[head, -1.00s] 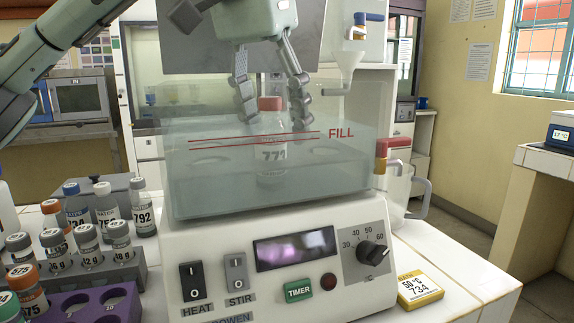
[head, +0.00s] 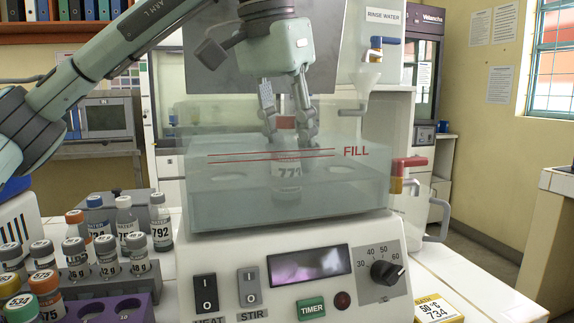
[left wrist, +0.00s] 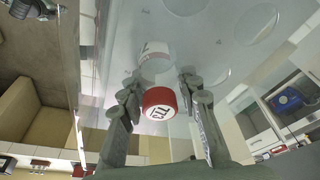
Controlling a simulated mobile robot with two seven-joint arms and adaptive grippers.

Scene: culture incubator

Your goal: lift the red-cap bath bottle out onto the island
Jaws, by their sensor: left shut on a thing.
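The red-cap bottle (head: 287,172), with dark numbers on a white label, stands upright in the clear water bath (head: 225,212). Its lower part is seen through the bath's front wall, below the red FILL lines. My left gripper (head: 290,138) reaches down from above and is shut on the bottle near its cap, one finger on each side. My right gripper is in neither view.
Racks of capped bottles (head: 100,270) stand left of the bath on white tiles. A yellow 50 °C block (head: 436,308) lies at the front right. A red-and-yellow valve (head: 407,175) and a clear jug are at the bath's right side. A rinse-water tank (head: 375,50) stands behind.

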